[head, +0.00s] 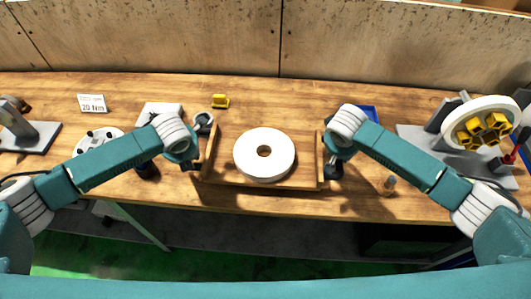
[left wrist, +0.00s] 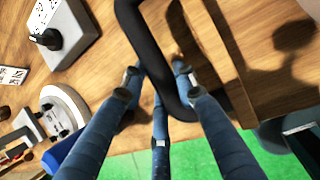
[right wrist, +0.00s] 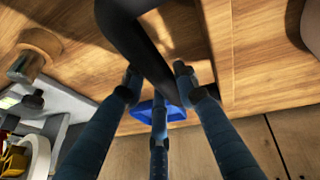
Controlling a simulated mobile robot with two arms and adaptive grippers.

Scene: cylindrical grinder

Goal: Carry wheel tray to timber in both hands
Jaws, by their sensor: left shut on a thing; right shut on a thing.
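The wheel tray (head: 265,184) is a shallow wooden tray with raised side walls, near the front of the wooden bench top. A thick white wheel (head: 264,172) with a dark centre hole lies in it. My left gripper (head: 191,164) is at the tray's left side, its fingers shut around a black handle (left wrist: 143,38). My right gripper (head: 334,168) is at the right side, shut around the other black handle (right wrist: 138,48). The tray looks roughly level. I cannot tell whether it touches the bench. I cannot tell which wood is the timber.
A machine with a white wheel and yellow parts (head: 482,128) stands at the right. A small cylinder (head: 389,185) stands right of the tray. At the left are a white disc (head: 90,149) and a "20 Nm" sign (head: 92,103).

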